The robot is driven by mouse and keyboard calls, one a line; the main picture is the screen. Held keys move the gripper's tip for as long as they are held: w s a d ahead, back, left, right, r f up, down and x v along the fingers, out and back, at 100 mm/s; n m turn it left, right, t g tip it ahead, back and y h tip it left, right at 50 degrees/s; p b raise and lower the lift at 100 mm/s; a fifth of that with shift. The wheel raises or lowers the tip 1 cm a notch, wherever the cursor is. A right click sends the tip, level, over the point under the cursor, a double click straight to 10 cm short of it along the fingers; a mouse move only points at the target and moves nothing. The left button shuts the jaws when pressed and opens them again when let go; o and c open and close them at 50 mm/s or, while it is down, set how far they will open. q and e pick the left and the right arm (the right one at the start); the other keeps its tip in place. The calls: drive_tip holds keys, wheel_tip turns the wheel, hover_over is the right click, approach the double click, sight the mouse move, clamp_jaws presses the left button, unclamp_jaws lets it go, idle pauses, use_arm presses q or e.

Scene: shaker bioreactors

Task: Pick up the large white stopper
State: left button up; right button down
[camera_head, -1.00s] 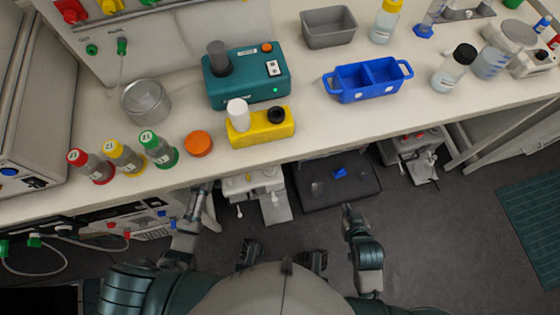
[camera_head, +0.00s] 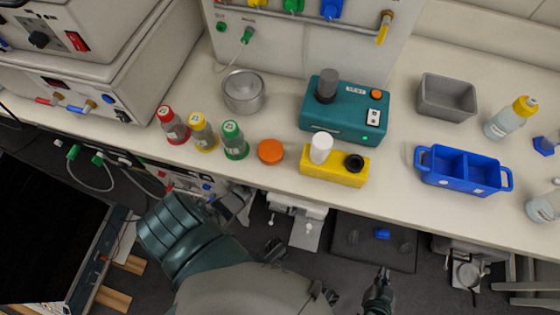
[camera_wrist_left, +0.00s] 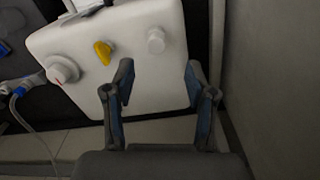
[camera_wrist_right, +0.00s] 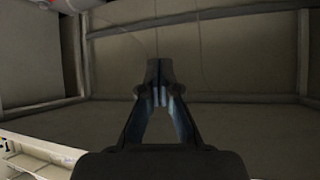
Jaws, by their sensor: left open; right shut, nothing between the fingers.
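The large white stopper (camera_head: 321,147) stands upright at the left end of a yellow block (camera_head: 335,172) on the bench, near its front edge. A black piece (camera_head: 354,162) sits at the block's right end. My left gripper (camera_wrist_left: 160,78) is open and empty in the left wrist view, facing a white panel with knobs. In the head view my left arm is below the bench edge, left of the block, and its fingers are hard to make out. My right gripper (camera_head: 383,271) is below the bench edge, right of the block; the right wrist view shows it shut and empty (camera_wrist_right: 158,70).
An orange cap (camera_head: 271,151) and red, yellow and green-capped bottles (camera_head: 201,133) stand left of the block. A teal device (camera_head: 345,113) is close behind it. A blue tray (camera_head: 464,171) stands to the right. Bare bench lies between block and tray.

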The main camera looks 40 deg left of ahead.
use_arm(q)
wheel_tip(320, 180, down, 3)
drive_tip(key=shift+r+b, duration=0.15)
drive_tip(key=shift+b, duration=0.35)
drive_tip(key=shift+d, duration=0.35)
drive_tip(key=shift+f+b, duration=0.3)
drive_tip(key=shift+f, duration=0.05)
drive_tip(key=f+b, duration=0.1)
drive_tip(key=f, duration=0.2)
drive_tip(key=f+b, duration=0.1)
drive_tip(key=shift+a+f+b, duration=0.25)
drive_tip(key=shift+b, duration=0.05)
drive_tip(key=shift+w+f, duration=0.1)
drive_tip(key=shift+d+r, duration=0.2)
drive_tip(key=shift+d, duration=0.05)
drive_tip(key=c, duration=1)
drive_tip(key=shift+a, duration=0.15)
drive_tip(key=shift+c, duration=0.3)
use_arm(e)
drive_tip(key=w+a+r+t+y, duration=0.2)
drive_tip(key=w+r+t, duration=0.3)
drive_tip(key=r+t, duration=0.4)
drive_tip(key=shift+a+r+y, duration=0.3)
drive_tip(key=shift+r+y, duration=0.1)
drive_tip(key=shift+r, duration=0.55)
